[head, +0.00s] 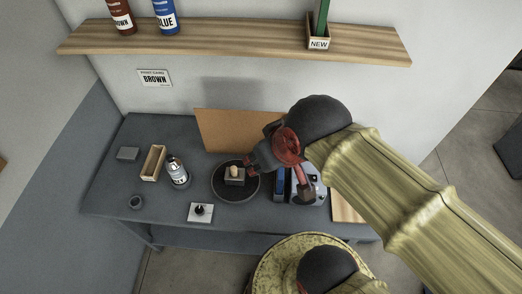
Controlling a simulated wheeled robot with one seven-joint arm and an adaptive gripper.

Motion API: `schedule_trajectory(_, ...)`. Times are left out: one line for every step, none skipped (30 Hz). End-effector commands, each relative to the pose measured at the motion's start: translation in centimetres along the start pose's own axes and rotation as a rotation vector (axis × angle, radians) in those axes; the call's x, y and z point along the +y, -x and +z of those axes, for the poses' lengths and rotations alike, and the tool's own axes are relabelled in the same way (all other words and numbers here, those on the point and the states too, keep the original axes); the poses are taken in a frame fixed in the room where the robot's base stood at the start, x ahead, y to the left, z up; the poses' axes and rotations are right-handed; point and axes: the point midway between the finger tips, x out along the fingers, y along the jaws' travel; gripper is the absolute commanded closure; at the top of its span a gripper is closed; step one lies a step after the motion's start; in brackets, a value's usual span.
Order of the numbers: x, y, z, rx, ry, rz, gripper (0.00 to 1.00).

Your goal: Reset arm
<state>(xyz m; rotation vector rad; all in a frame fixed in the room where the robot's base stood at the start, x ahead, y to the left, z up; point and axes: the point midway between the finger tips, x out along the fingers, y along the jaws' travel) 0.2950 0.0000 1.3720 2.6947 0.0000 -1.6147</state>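My gripper (254,157) is over the grey table (110,185), just above and right of a round dark tray (236,197). On the tray is a small grey block with a beige rounded top (235,171). The gripper looks apart from the block, but its height over the table is hard to judge. The fingers are dark and small, and I cannot tell whether they are open or shut. My arm reaches in from the lower right and hides part of the table's right side and a blue and grey machine (281,182).
A white bottle (178,175), a narrow wooden box (153,162), a grey block (128,153), a small dark cup (135,202) and a white plate (200,212) stand left. A brown board (225,130) stands behind. The wooden shelf (200,38) overhangs the wall with bottles.

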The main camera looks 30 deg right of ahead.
Motion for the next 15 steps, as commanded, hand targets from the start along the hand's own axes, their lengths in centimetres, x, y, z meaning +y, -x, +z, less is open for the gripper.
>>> schedule_trajectory(0.0, -0.1, 0.0, 0.0, 0.0, 0.0, 0.6)
schedule_trajectory(0.0, -0.2, 0.1, 0.0, 0.0, 0.0, 0.6)
schedule_trajectory(0.0, -0.4, 0.2, 0.0, 0.0, 0.0, 0.6)
schedule_trajectory(0.0, -0.6, 0.3, 0.0, 0.0, 0.0, 0.6)
schedule_trajectory(0.0, -0.9, 0.4, 0.0, 0.0, 0.0, 0.6)
schedule_trajectory(0.0, -1.3, 0.7, 0.0, 0.0, 0.0, 0.6)
schedule_trajectory(0.0, -1.7, 0.9, 0.0, 0.0, 0.0, 0.6)
schedule_trajectory(0.0, -2.1, 1.1, 0.0, 0.0, 0.0, 0.6)
schedule_trajectory(0.0, -2.8, 1.5, 0.0, 0.0, 0.0, 0.6)
schedule_trajectory(0.0, -3.3, 1.8, 0.0, 0.0, 0.0, 0.6)
schedule_trajectory(0.0, -3.9, 2.1, 0.0, 0.0, 0.0, 0.6)
schedule_trajectory(0.0, -4.7, 2.5, 0.0, 0.0, 0.0, 0.6)
schedule_trajectory(0.0, -5.4, 2.8, 0.0, 0.0, 0.0, 0.6)
schedule_trajectory(0.0, -6.0, 3.2, 0.0, 0.0, 0.0, 0.6)
schedule_trajectory(0.0, -6.9, 3.6, 0.0, 0.0, 0.0, 0.6)
